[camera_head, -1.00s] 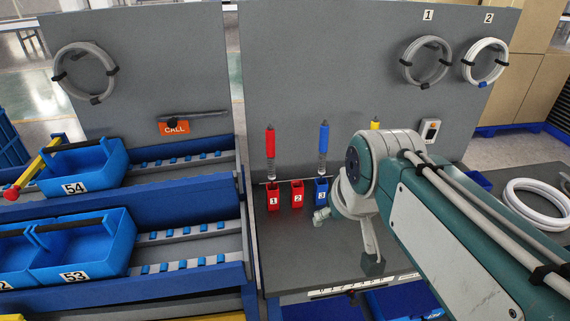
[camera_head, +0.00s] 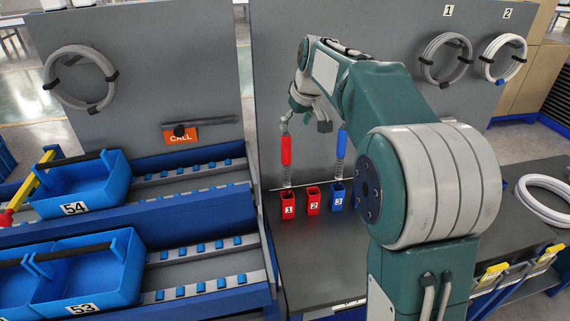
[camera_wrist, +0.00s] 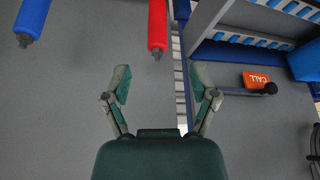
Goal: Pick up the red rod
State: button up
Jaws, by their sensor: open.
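The red rod (camera_head: 286,151) hangs upright against the grey panel in the head view, above the red holder marked 1 (camera_head: 288,206). In the wrist view the red rod (camera_wrist: 157,22) enters from the top edge, its dark tip pointing toward my gripper (camera_wrist: 160,84). My gripper is open, with nothing between its fingers. The rod's tip lies just beyond the fingertips in that picture, roughly between them; the remaining gap is hard to judge. In the head view my gripper (camera_head: 304,123) is near the rod's top, which it partly overlaps.
A blue rod (camera_head: 341,143) hangs to the right of the red one and also shows in the wrist view (camera_wrist: 28,18). Holders 2 (camera_head: 313,201) and 3 (camera_head: 337,196) stand below. An orange CALL sign (camera_head: 181,135) is on the left panel. Blue bins (camera_head: 83,186) sit further left.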

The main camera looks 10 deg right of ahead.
aim_at(286, 146)
jog(key=x, duration=0.6)
jog(key=w+x, duration=0.1)
jog(key=x, duration=0.5)
jog(key=shift+w+r, duration=0.1)
jog(key=shift+r, duration=0.2)
grip_shut()
